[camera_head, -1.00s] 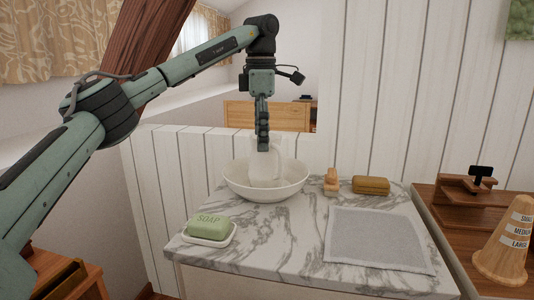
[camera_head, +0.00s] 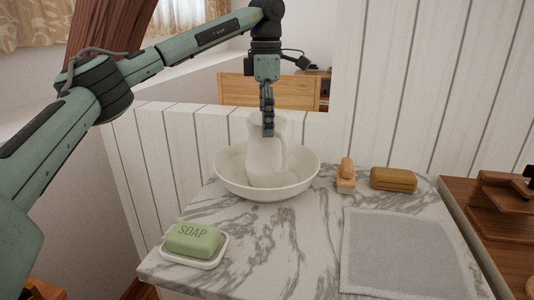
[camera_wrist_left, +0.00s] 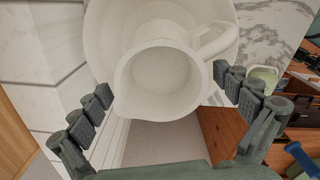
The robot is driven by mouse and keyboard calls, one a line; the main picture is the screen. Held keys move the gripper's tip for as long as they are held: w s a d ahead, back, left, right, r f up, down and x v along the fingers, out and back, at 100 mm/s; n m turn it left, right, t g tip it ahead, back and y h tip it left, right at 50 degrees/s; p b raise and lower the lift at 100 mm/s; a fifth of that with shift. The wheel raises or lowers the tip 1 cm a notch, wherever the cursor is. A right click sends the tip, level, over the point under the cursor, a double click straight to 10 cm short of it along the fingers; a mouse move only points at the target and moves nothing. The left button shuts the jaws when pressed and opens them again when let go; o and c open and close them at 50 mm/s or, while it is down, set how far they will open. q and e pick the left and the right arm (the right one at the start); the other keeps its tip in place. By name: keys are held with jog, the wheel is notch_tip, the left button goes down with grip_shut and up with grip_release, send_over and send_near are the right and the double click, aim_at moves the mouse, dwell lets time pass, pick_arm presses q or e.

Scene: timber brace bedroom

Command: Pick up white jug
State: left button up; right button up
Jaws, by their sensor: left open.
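The white jug (camera_head: 264,158) stands inside a white bowl (camera_head: 228,182) on the marble top. Its handle is on the right in the head view. In the left wrist view the jug (camera_wrist_left: 165,82) shows from above, with its round mouth between the spread fingers and its handle at upper right. My left gripper (camera_head: 267,132) points down at the top of the jug. In the wrist view its fingers (camera_wrist_left: 166,108) are open, one on each side of the rim, with no clear grip on it. The head view hides the far finger. My right gripper is not in view.
On the marble top (camera_head: 270,245) are green soap on a white dish (camera_head: 210,262), a wooden brush (camera_head: 346,175), a brown sponge-like block (camera_head: 393,179) and a grey cloth (camera_head: 400,255). A white plank wall (camera_head: 180,140) stands behind. A wooden table (camera_head: 480,225) is at right.

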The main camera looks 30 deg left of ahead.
aim_at(271, 155)
pick_arm(q)
notch_tip(271, 155, down, 4)
jog(key=shift+d+r, duration=0.1)
jog(key=shift+r, duration=0.15)
jog(key=c, duration=1.7)
jog(key=shift+r, duration=0.1)
jog(key=shift+c, duration=0.8)
